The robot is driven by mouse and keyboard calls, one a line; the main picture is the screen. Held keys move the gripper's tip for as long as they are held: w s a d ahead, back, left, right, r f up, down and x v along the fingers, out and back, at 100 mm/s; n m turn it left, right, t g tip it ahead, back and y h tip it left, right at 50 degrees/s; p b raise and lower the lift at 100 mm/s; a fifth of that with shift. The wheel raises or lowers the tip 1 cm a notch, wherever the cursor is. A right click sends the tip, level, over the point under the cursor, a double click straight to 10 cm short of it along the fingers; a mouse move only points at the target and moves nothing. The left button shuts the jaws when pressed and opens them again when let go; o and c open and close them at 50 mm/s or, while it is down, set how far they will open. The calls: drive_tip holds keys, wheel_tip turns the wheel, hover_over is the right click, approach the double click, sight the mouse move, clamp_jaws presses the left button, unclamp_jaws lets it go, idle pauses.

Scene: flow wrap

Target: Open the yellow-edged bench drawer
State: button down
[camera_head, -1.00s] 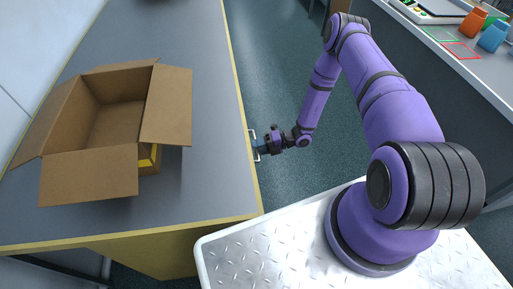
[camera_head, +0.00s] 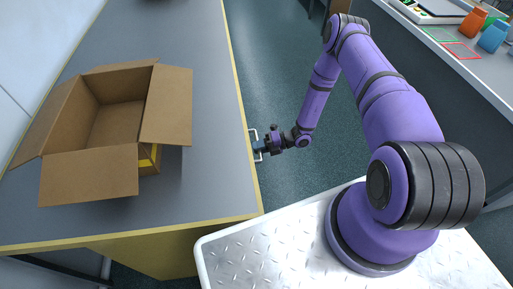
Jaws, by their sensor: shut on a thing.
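The bench (camera_head: 205,190) has a grey top with a yellow edge and runs along the left. A pale bracket-shaped drawer handle (camera_head: 254,133) sticks out from its right side, just past the yellow edge. My gripper (camera_head: 260,146) is at this handle, shut on it, with my purple arm reaching down from the right. The drawer front is hidden below the bench top, so I cannot see how far it stands out.
An open cardboard box (camera_head: 118,128) with its flaps out stands on the bench. My metal-plated base is at the bottom.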

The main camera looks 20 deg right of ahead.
drive_tip(key=f+v, duration=0.3)
drive_tip(key=v, duration=1.4)
drive_tip(key=d+f+v, duration=0.1)
drive_tip(key=f+v, duration=0.2)
drive_tip(key=v, duration=1.4)
drive_tip(key=shift+s+d+f, duration=0.15)
drive_tip(key=shift+s+f, duration=0.05)
drive_tip(key=shift+f, duration=0.2)
drive_tip(key=c, duration=1.1)
unclamp_jaws()
drive_tip(key=v, duration=1)
drive_tip(key=shift+d, duration=0.35)
drive_tip(key=shift+s+r, duration=0.1)
